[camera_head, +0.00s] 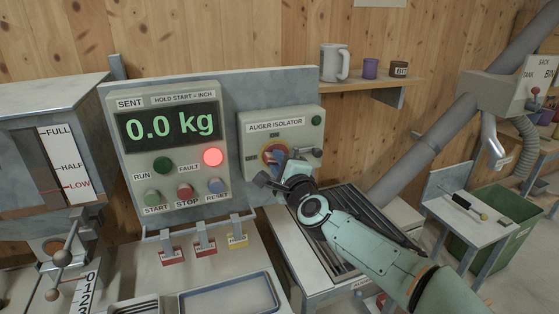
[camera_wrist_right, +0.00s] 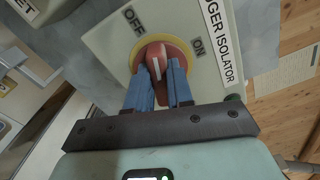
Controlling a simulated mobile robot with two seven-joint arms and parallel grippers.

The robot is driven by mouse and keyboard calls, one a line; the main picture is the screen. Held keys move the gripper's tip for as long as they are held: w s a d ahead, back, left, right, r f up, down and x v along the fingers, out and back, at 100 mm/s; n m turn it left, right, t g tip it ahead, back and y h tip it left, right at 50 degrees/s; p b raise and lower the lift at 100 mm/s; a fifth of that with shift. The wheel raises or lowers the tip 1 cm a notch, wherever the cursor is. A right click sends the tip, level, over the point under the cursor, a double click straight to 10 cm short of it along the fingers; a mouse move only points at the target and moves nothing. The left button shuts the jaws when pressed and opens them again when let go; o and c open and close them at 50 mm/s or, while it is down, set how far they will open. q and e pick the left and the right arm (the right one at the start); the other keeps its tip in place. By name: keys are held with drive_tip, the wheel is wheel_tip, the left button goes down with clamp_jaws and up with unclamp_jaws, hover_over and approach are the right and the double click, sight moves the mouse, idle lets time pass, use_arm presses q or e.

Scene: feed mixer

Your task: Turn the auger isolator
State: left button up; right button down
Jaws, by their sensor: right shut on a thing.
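The auger isolator (camera_head: 283,132) is a pale grey box on the back panel, with a red rotary handle on a yellow disc. In the right wrist view the red handle (camera_wrist_right: 155,64) sits in front of the yellow disc (camera_wrist_right: 178,50), between the OFF and ON labels; a white line marks it. My right gripper (camera_head: 277,160) is at the handle, its blue fingers (camera_wrist_right: 158,86) shut on either side of it. The wrist partly hides the handle in the head view. My left gripper is not in view.
The control box (camera_head: 170,145) left of the isolator reads 0.0 kg, with the red fault lamp (camera_head: 213,157) lit. Small labelled levers (camera_head: 205,240) stand below it. A shelf (camera_head: 365,88) with a mug (camera_head: 334,63) is above right. A slatted grate (camera_head: 340,235) lies under my arm.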

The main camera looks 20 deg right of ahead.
drive_tip(key=shift+n+p, duration=0.3)
drive_tip(key=shift+n, duration=1.4)
drive_tip(key=c, duration=1.2)
unclamp_jaws()
drive_tip(key=shift+o, duration=1)
drive_tip(key=shift+w, duration=0.1)
drive_tip(key=s+b, duration=0.1)
drive_tip(key=s, duration=1.2)
drive_tip(key=shift+s+a+b, duration=0.2)
drive_tip(key=shift+a+b, duration=0.1)
drive_tip(key=shift+a, duration=0.1)
drive_tip(key=shift+f, duration=0.1)
